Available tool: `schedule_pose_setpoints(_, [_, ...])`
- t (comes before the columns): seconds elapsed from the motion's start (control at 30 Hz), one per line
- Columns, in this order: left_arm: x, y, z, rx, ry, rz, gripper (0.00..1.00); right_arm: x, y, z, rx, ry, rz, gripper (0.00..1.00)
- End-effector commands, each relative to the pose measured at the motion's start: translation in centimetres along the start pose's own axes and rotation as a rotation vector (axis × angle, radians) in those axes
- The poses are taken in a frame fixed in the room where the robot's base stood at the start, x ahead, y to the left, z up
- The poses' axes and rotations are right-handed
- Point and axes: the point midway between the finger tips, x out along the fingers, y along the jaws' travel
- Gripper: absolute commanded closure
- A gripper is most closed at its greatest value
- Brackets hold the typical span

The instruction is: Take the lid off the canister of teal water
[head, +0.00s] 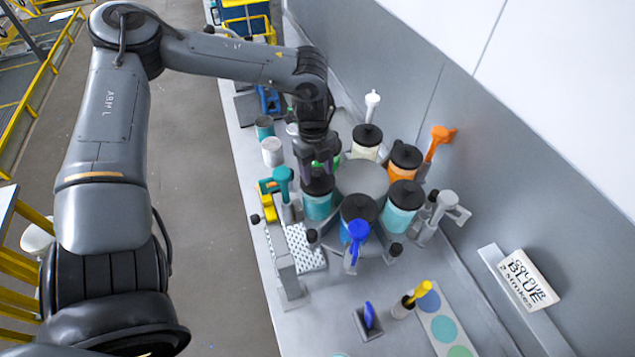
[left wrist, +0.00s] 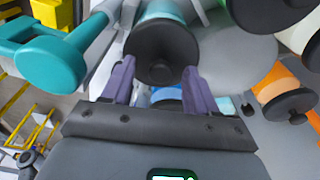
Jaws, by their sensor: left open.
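The teal canister (head: 317,206) stands on the near left side of a round carousel, with its black lid (head: 318,183) on. My left gripper (head: 319,166) is just above this lid, pointing down. In the left wrist view the black lid (left wrist: 162,50) lies between and beyond the two purple-grey fingertips of my open gripper (left wrist: 157,72). I cannot tell whether the fingers touch it. Teal liquid (left wrist: 165,10) shows past the lid. A lighter cyan canister (head: 402,212) with a black lid stands on the carousel's right side. My right gripper is not in view.
Blue (head: 357,212), orange (head: 403,162) and cream (head: 366,143) lidded canisters stand close around the carousel. A teal-handled tool (head: 283,178) stands just left of the teal canister. White and teal cups (head: 272,152) are further left. A wall runs along the right.

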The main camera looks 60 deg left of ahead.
Motion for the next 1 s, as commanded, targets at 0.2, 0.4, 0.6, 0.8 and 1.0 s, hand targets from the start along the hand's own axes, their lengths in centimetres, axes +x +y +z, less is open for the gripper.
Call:
schedule_pose_setpoints(0.2, [0.0,0.0,0.0,0.0,0.0,-0.001,0.43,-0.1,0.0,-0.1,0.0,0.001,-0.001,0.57])
schedule_pose_setpoints(0.4, [-0.1,0.0,0.0,0.0,0.0,-0.001,0.73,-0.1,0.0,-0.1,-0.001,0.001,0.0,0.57])
schedule_pose_setpoints(0.6, [-0.1,0.0,0.0,0.0,0.0,-0.001,1.0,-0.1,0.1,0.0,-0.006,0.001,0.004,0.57])
schedule_pose_setpoints(0.8, [-0.1,0.0,0.0,0.0,0.0,-0.001,1.0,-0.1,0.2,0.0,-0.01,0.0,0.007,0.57])
schedule_pose_setpoints(1.0, [-2.0,-0.1,-0.3,0.001,-0.001,-0.003,1.0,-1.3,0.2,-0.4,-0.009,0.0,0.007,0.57])
